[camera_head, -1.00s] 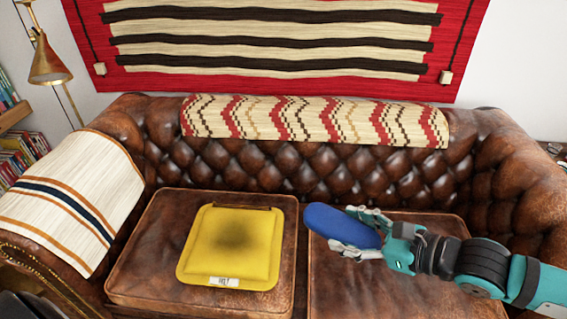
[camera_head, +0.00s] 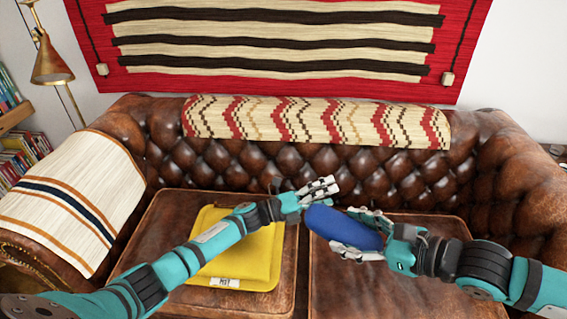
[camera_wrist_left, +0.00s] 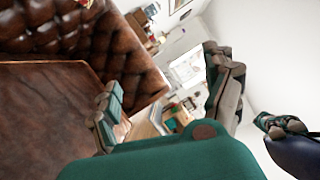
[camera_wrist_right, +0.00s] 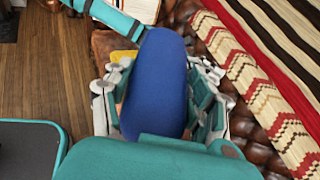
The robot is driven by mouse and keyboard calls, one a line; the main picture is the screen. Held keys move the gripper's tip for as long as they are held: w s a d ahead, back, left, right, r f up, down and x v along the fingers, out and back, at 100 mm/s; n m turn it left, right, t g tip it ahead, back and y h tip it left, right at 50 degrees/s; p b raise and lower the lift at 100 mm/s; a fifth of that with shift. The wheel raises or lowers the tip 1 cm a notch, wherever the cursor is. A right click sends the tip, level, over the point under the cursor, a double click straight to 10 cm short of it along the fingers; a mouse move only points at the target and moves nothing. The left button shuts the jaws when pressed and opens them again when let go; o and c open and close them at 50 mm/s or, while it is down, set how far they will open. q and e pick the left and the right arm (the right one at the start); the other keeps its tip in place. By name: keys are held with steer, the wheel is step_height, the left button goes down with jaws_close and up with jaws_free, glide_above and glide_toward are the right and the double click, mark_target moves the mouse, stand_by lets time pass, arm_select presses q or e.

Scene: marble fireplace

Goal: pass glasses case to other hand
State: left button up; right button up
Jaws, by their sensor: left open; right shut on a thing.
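The blue glasses case (camera_head: 342,228) is held above the sofa seat by my right gripper (camera_head: 362,235), which is shut on it. The case's left end sticks out towards my left gripper. In the right wrist view the case (camera_wrist_right: 155,85) stands lengthwise between the fingers of my right gripper (camera_wrist_right: 160,105). My left gripper (camera_head: 312,194) is open and empty, close to the left end of the case, slightly above and behind it in the head view. In the left wrist view the fingers of my left gripper (camera_wrist_left: 165,100) are spread, with a dark blue part of the case (camera_wrist_left: 295,155) at the lower right.

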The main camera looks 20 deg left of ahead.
arm_select(q)
step_height(320, 180, up, 11)
steer(key=s+d+m+g+h, duration=0.25)
steer(key=m+g, duration=0.35)
steer(key=m, duration=0.4)
arm_select(e)
steer(key=shift+s, duration=0.1)
arm_select(q)
steer(key=m+g+y, duration=0.8)
steer(key=m+y, duration=0.1)
steer(key=m, duration=0.7)
glide_toward(318, 211)
steer(key=x, duration=1)
steer(key=shift+s+d+f, duration=0.1)
steer(key=shift+d+f, duration=0.15)
steer(key=shift+f, duration=0.05)
steer(key=shift+c, duration=0.4)
